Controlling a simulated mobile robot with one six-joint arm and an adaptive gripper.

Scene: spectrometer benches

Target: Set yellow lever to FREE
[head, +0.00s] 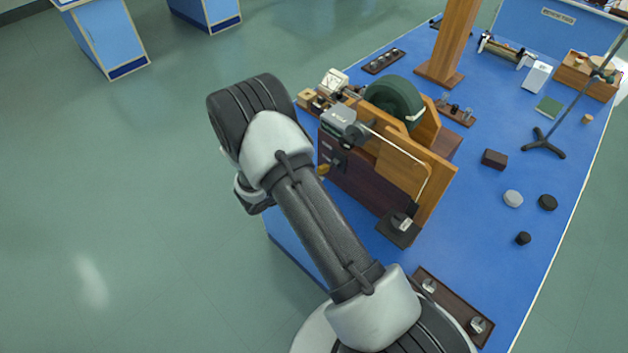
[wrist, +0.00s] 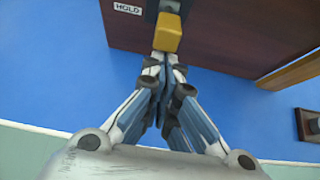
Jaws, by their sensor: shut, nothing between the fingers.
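The yellow lever (wrist: 167,35) shows in the wrist view as a yellow block on the side of a dark reddish-brown box (wrist: 215,35). A white HOLD label (wrist: 127,9) is on the box, left of the lever. No FREE label is readable. My gripper (wrist: 166,62) is shut and empty, its fingertips right at the lever's near end; I cannot tell whether they touch. In the head view, a small yellow bit of the lever (head: 323,170) shows at the box's left side, and my arm hides the gripper.
The box (head: 352,178) carries wooden panels and a dark green wheel (head: 394,100) on a blue bench (head: 470,215). A dark tray (head: 455,308) lies near the bench's front. A wooden post (head: 452,40) stands behind. Open floor (head: 120,200) lies left of the bench.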

